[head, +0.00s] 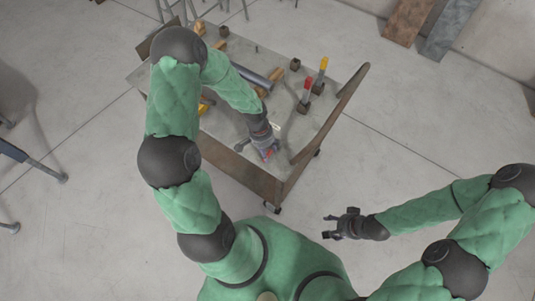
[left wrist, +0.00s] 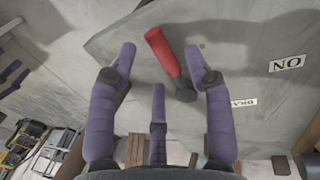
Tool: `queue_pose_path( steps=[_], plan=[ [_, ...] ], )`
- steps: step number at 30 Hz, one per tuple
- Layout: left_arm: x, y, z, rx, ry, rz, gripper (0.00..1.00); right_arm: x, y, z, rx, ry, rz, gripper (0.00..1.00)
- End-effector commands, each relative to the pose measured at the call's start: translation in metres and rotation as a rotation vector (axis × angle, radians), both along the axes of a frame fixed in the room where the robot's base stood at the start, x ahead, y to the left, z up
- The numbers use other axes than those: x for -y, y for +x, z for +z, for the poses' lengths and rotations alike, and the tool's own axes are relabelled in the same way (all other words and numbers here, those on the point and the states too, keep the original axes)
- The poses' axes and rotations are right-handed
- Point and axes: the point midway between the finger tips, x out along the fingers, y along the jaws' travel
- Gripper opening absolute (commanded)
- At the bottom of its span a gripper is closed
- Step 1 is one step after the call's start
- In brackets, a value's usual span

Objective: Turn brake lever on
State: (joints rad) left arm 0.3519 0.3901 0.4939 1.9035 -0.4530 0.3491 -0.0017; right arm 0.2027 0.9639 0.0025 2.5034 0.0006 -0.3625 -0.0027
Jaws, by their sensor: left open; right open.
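The brake lever (left wrist: 163,50) has a red handle on a dark pivot and shows in the left wrist view, beside a BRAKE label (left wrist: 242,102) and an ON label (left wrist: 287,63). My left gripper (head: 264,149) is at the near edge of the cart top. Its purple fingers are spread open, and the red handle shows between them in the left wrist view; I cannot tell whether they touch it. In the head view the gripper mostly hides this lever. My right gripper (head: 329,227) is open and empty, off the cart's near right side.
The grey cart top (head: 225,122) also carries a red-handled lever (head: 307,85) and a yellow-handled lever (head: 322,66) toward the right. A curved rail (head: 340,100) runs along its right side. The concrete floor right of the cart is clear.

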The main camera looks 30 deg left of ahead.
Motion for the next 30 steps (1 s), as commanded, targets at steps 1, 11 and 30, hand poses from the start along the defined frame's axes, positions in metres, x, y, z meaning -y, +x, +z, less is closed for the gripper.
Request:
queue_pose_path(
  steps=[1, 11, 30],
  plan=[
    [0.001, 0.000, -0.007, 0.000, 0.000, 0.000, 0.51, 0.000, 0.000, -0.003, 0.000, 0.000, 0.000, 0.61],
    [0.003, 0.000, -0.018, 0.001, 0.000, 0.001, 0.51, 0.000, 0.000, -0.006, 0.000, 0.000, 0.000, 0.61],
    [0.003, 0.000, -0.017, 0.001, 0.000, -0.010, 0.00, 0.000, 0.000, -0.004, 0.000, 0.000, 0.000, 0.61]
  ],
)
